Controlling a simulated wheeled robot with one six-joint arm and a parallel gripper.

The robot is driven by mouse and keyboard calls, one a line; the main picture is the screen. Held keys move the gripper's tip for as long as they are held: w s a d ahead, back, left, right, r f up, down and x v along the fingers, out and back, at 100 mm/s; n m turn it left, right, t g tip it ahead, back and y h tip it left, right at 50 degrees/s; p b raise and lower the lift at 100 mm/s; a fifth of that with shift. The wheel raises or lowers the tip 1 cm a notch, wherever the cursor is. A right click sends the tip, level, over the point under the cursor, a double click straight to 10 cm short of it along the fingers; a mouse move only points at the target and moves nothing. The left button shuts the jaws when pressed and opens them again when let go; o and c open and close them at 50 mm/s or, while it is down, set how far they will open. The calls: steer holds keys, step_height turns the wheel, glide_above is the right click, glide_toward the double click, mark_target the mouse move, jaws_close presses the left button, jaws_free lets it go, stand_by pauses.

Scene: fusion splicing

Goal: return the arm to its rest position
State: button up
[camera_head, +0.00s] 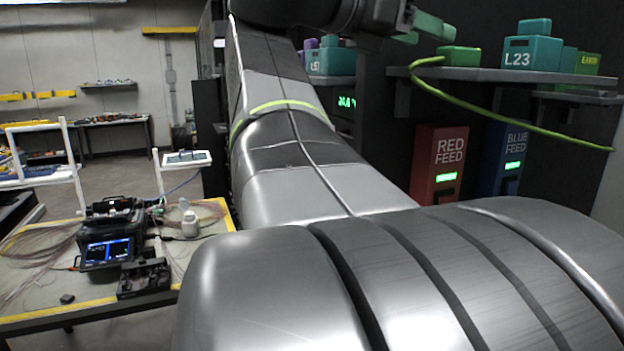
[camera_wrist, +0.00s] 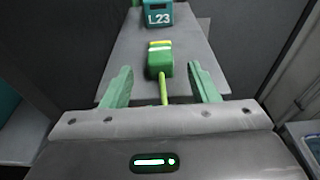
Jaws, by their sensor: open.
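My gripper (camera_head: 428,33) is at the top of the head view, at the end of my raised arm. Its green fingers are apart, and nothing shows held between them. In the wrist view my gripper (camera_wrist: 161,72) also shows open, with one finger on each side of a green block (camera_wrist: 160,60). The green block (camera_head: 459,56) lies on a dark shelf (camera_head: 500,75), just right of and below the fingers in the head view. A yellow-green cable (camera_head: 530,125) runs from it. My arm fills the middle of the head view.
A teal box marked L23 (camera_head: 531,53) stands on the shelf beyond the block. Red (camera_head: 440,165) and blue (camera_head: 503,160) feed boxes are below. A workbench (camera_head: 60,318) with a black splicer (camera_head: 108,232) and a white bottle (camera_head: 190,224) is at left.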

mark_target(458, 49)
steer(key=p+x, duration=0.1)
steer(key=x, duration=0.6)
steer(key=shift+w+d+f, duration=0.1)
steer(key=shift+w+d, duration=0.05)
steer(key=shift+d, duration=0.15)
steer(key=shift+w+d+f, duration=0.1)
steer(key=shift+d+f, duration=0.1)
